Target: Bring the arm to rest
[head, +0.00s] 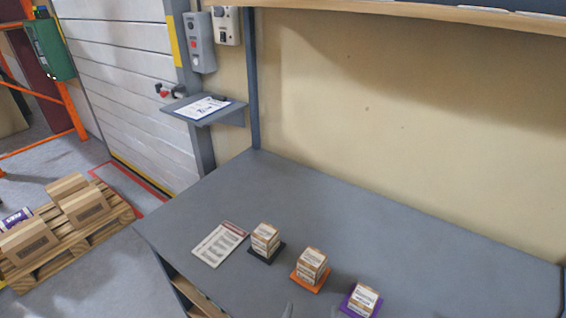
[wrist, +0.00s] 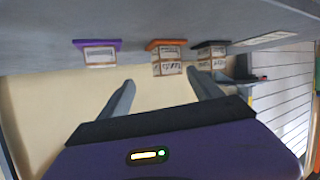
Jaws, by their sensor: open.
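My gripper (wrist: 160,84) is open and empty in the wrist view, its two grey fingers spread apart. Its fingertips barely show at the bottom edge of the head view (head: 311,311). On the grey table (head: 420,250) small labelled cartons stand on three coloured pads. Cartons (head: 265,239) stand on the black pad (head: 258,259), others (head: 312,265) on the orange pad (head: 302,284), and a carton (head: 363,299) on the purple pad (head: 347,310). The wrist view shows them upside down, apart from the fingers: the purple pad (wrist: 97,43), orange pad (wrist: 166,43) and black pad (wrist: 209,44).
A printed sheet (head: 220,243) lies left of the black pad. A shelf (head: 430,10) overhangs the table at the back. A small wall ledge (head: 228,115) holds a clipboard. A pallet (head: 95,232) with cartons stands on the floor at left. The table's right side is clear.

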